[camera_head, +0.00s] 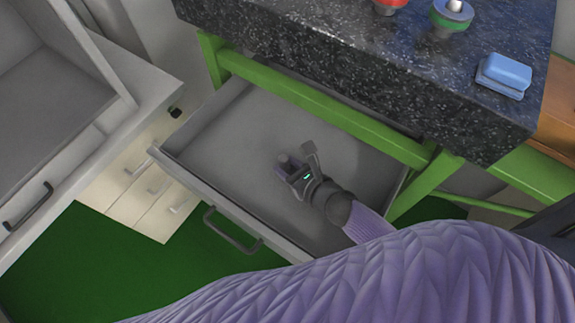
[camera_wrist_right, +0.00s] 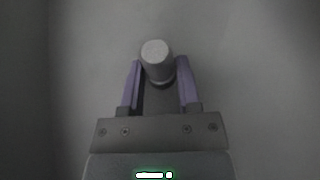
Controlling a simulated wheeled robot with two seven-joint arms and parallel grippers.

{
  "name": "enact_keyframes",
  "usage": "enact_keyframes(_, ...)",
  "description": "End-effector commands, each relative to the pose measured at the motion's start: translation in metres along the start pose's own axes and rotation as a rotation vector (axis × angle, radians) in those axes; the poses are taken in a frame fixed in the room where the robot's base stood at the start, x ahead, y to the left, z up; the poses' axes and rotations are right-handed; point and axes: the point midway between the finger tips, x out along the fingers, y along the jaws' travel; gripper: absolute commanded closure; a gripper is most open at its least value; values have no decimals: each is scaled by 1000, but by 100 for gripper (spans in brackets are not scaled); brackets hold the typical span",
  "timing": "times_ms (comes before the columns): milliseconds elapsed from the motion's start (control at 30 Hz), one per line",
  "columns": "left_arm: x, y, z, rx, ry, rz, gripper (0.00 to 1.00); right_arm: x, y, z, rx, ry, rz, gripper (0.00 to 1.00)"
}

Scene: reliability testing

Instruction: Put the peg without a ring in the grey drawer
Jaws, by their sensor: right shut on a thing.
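The grey drawer (camera_head: 255,115) is pulled out below the dark speckled worktop, and its inside shows bare around my arm. My right gripper (camera_head: 290,166) is inside the drawer's outline, seen from above. It is shut on a grey peg (camera_wrist_right: 156,55), and no ring shows on it. The peg's round top sticks out between the two fingers in the right wrist view, with plain grey surface around it. I cannot tell whether the peg touches the drawer floor. My left gripper is not in view.
On the worktop (camera_head: 300,45) stand a red-ringed piece (camera_head: 388,6), a green-ringed piece (camera_head: 451,15) and a blue block (camera_head: 505,72). A green frame bar (camera_head: 320,105) crosses over the drawer's back. A white cabinet with drawers (camera_head: 150,195) stands at the left.

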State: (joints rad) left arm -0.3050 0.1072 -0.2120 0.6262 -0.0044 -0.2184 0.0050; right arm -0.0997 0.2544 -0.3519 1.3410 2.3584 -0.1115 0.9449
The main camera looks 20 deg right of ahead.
Motion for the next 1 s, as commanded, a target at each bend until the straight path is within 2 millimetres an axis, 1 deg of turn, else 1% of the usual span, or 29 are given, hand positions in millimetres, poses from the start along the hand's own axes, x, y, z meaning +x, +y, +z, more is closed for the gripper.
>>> enact_keyframes(67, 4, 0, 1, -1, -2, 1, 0, 2, 0, -4, 1, 0, 0, 100)
enact_keyframes(100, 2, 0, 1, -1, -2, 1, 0, 1, 0, -3, 1, 1, 0, 50)
enact_keyframes(167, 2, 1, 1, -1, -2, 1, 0, 1, 0, -2, 1, 1, 0, 37)
enact_keyframes(200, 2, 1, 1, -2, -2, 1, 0, 1, 0, -2, 1, 1, 0, 29)
enact_keyframes(233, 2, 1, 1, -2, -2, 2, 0, 1, 0, -2, 1, 1, 0, 23)
enact_keyframes(467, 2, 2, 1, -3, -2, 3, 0, 1, 0, -2, 0, 0, 0, 23)
enact_keyframes(567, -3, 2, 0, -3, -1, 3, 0, -1, 0, 3, 0, 0, 0, 23)
enact_keyframes(600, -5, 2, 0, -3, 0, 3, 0, -5, 0, 3, 1, 1, 0, 23)
enact_keyframes(667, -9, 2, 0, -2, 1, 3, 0, -16, 1, 3, 2, 2, 0, 23)
enact_keyframes(767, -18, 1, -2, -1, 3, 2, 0, -43, 1, 4, 1, 3, 0, 23)
enact_keyframes(800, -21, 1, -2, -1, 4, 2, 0, -55, 1, 4, 2, 3, 0, 23)
enact_keyframes(900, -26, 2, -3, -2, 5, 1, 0, -82, 1, 3, 2, 2, 0, 23)
enact_keyframes(1000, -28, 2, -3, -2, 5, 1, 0, -102, 0, 2, 3, 2, -1, 23)
